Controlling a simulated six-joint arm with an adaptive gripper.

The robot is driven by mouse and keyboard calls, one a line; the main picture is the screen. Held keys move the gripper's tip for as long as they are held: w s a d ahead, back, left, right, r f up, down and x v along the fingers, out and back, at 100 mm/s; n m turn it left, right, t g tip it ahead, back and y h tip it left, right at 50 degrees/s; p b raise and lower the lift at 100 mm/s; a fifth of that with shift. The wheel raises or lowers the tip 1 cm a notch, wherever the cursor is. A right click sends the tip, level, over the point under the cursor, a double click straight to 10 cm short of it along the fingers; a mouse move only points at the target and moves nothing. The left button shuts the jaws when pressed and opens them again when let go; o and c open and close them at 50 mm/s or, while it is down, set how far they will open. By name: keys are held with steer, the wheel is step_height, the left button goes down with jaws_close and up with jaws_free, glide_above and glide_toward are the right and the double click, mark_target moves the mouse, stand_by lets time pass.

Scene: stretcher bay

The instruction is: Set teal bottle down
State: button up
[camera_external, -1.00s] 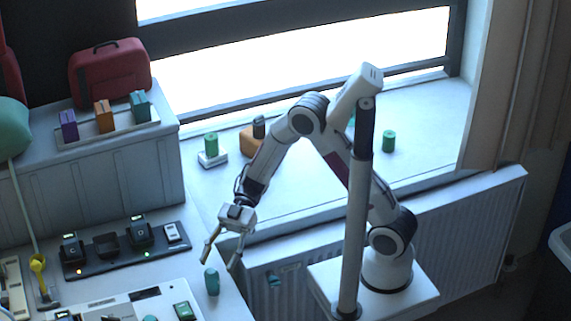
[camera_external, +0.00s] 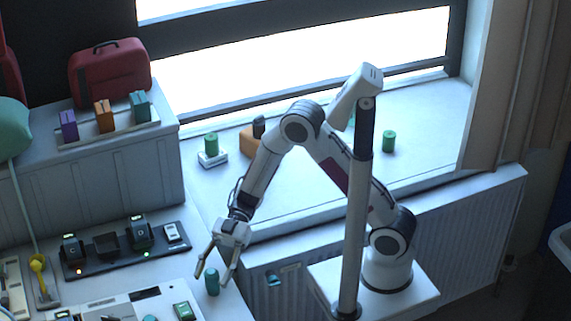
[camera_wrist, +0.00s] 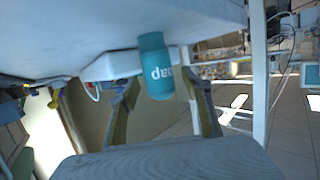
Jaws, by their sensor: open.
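The teal bottle (camera_external: 212,282) stands upright on the white counter near its right edge in the external view. My gripper (camera_external: 213,279) is open above and around the bottle's level, with its fingers pointing down. In the wrist view the teal bottle (camera_wrist: 156,68) shows white lettering and lies between the two spread fingers of my gripper (camera_wrist: 163,98). I cannot tell whether either finger touches it.
A dark charger strip (camera_external: 125,250) with several devices lies to the left on the counter. A green-topped device (camera_external: 183,311) is close to the bottle on its left. The radiator (camera_external: 460,235) and windowsill (camera_external: 430,130) lie to the right and behind.

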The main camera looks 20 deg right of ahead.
steer(key=shift+s+a+f, duration=0.2)
steer(key=shift+s+a, duration=0.1)
steer(key=shift+s, duration=0.05)
stand_by(0.3)
steer(key=c, duration=1.4)
steer(key=shift+o, duration=0.2)
steer(key=shift+r, duration=0.1)
steer(key=shift+r, duration=4.95)
